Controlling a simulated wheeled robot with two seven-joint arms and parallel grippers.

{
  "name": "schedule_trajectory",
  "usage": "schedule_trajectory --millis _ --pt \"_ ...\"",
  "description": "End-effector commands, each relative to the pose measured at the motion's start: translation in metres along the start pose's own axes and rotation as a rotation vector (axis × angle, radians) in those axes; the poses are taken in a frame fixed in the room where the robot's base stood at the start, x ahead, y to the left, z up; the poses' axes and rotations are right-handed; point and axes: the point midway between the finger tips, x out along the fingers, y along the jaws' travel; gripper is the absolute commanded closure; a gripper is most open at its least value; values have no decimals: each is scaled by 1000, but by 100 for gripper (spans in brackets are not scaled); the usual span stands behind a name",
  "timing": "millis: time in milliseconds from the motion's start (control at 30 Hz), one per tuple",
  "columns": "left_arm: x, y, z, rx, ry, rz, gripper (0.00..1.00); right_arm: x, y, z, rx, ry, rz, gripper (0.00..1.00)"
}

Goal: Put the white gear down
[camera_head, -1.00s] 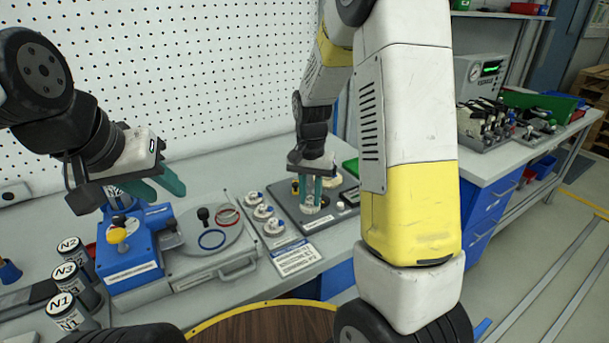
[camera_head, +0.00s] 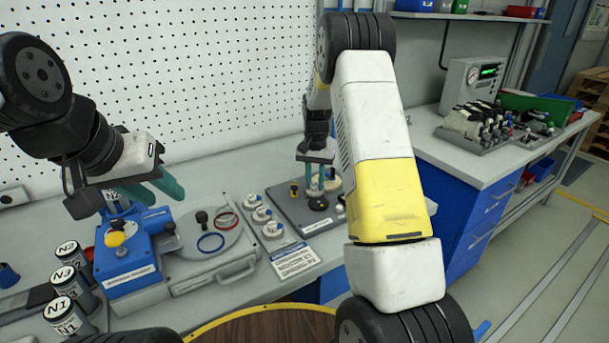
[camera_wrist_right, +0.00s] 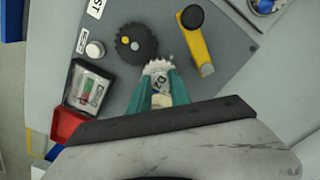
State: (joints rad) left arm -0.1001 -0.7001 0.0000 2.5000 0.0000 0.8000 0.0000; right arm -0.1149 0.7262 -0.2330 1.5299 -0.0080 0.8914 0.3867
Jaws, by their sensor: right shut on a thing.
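The white gear (camera_wrist_right: 157,69) is between the teal fingertips of my right gripper (camera_wrist_right: 158,85), with a printed label partly visible below its teeth. The right gripper also shows in the head view (camera_head: 316,187), over the grey test fixture (camera_head: 291,212). A dark gear (camera_wrist_right: 137,43) lies on the fixture just beyond the white gear; it also shows in the head view (camera_head: 318,203). Whether the white gear touches the fixture is unclear. My left gripper (camera_head: 150,188) hangs open and empty above the blue device at left.
The fixture carries a yellow lever (camera_wrist_right: 196,43), a small gauge (camera_wrist_right: 89,88) and a white button (camera_wrist_right: 95,49). A red bin (camera_wrist_right: 66,126) stands beside it. A blue device (camera_head: 128,255) and labelled canisters (camera_head: 67,314) are at left.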

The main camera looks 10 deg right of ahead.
Motion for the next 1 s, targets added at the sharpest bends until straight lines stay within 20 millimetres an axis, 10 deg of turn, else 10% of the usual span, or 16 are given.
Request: schedule_trajectory --millis 400,433,533,1000 --pt "0 0 0 0 0 0 64 8 0 0 0 2 -1 100" --pt "0 0 0 0 0 0 64 8 0 0 0 2 -1 70" --pt "0 0 0 0 0 0 64 8 0 0 0 2 -1 54" --pt "0 0 0 0 0 0 64 -16 0 -1 0 5 -3 54"
